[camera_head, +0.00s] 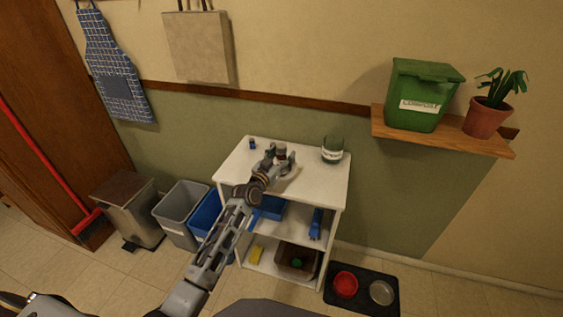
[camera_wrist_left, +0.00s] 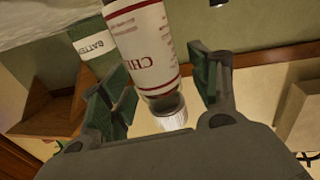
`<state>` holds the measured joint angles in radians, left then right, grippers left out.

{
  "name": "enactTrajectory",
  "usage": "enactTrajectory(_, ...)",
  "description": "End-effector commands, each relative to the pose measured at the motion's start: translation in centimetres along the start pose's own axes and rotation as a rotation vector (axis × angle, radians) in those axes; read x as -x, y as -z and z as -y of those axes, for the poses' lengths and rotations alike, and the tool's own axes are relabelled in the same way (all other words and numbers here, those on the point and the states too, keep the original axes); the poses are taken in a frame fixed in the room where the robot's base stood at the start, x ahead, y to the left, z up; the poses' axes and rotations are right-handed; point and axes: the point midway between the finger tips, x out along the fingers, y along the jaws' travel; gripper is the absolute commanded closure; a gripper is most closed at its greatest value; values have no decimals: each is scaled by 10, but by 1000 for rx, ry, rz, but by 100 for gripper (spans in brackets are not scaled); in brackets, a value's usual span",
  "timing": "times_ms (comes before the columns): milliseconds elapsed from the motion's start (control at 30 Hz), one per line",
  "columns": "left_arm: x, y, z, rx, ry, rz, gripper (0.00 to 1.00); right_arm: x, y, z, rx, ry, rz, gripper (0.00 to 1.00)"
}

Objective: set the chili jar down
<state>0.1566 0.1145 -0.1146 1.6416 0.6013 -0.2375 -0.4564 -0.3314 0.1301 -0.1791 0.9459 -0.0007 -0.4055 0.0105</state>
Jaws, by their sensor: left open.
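The chili jar (camera_wrist_left: 145,45) is a clear jar with a white and red label and a white cap; in the left wrist view, which looks upside down, it shows between my spread fingers. Its base is out of that frame. My left gripper (camera_head: 281,158) is open over the middle of the white shelf unit's top (camera_head: 313,185), and it also shows in the left wrist view (camera_wrist_left: 160,88). Gaps show between the fingers and the jar. In the head view the fingers mostly hide the jar. My right gripper is in neither view.
A green-tinted jar with a white label (camera_head: 333,151) stands at the top's back right; a small blue item (camera_head: 252,144) is at the back left. The front right of the top is clear. A wall shelf (camera_head: 450,133) holds a green bin (camera_head: 420,95) and a potted plant (camera_head: 488,115).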

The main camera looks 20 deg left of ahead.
Motion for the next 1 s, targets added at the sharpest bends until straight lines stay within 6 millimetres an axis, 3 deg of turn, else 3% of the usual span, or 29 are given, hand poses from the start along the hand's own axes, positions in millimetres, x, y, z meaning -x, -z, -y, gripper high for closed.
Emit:
enactTrajectory(67, 0, 0, 0, 0, 0, 0, 40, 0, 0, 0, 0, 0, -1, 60)
enactTrajectory(500, 0, 1, 0, 0, 0, -1, 96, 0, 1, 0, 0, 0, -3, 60)
enactTrajectory(767, 0, 2, 0, 0, 0, -1, 96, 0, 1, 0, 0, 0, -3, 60)
enactTrajectory(1000, 0, 19, 0, 0, 0, -4, 96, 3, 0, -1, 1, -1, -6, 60)
